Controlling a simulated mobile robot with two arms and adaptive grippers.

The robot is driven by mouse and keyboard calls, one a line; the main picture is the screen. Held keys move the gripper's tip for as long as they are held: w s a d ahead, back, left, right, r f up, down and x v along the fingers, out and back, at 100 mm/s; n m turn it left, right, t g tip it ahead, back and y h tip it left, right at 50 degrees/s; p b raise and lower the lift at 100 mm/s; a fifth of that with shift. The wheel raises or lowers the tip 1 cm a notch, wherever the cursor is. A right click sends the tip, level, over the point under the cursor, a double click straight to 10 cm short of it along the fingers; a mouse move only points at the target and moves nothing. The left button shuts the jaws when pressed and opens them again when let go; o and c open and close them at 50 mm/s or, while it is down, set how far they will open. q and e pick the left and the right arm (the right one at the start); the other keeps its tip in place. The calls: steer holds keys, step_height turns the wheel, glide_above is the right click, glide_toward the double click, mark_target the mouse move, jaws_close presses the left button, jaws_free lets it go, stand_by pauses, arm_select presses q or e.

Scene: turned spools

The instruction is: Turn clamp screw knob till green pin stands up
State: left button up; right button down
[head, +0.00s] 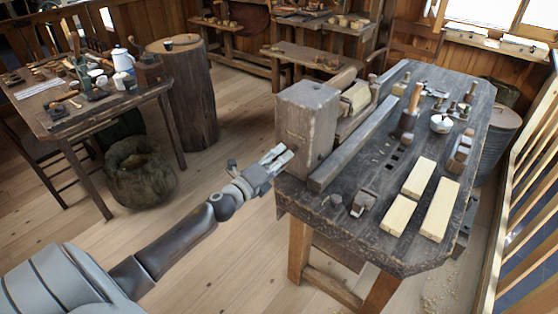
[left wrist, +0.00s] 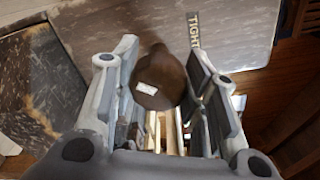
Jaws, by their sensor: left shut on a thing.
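The clamp screw knob (left wrist: 158,72) is dark brown and rounded, with a small white label on its face, in the middle of the left wrist view. My left gripper (left wrist: 163,98) has a finger on each side of the knob and is shut on it. In the head view my left gripper (head: 284,156) reaches the left side of the big grey wooden block (head: 307,108) on the workbench; the knob is hidden there. A strip lettered "TIGHT" (left wrist: 194,32) shows beside the knob. I cannot make out a green pin. My right gripper is not in view.
The workbench (head: 350,238) carries a long beam (head: 352,148), pale wood blocks (head: 440,208) and several tools. The floor around my left arm is clear.

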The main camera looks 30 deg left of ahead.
arm_select(q)
steer(key=shift+s+d+f, duration=0.15)
steer(key=shift+f, duration=0.3)
steer(key=o, duration=0.8)
steer(key=shift+o, duration=1.2)
steer(key=shift+s+r, duration=0.15)
steer(key=shift+r, duration=0.15)
steer(key=s+a, duration=0.1)
steer(key=s, duration=1.1)
steer(key=shift+a, duration=0.15)
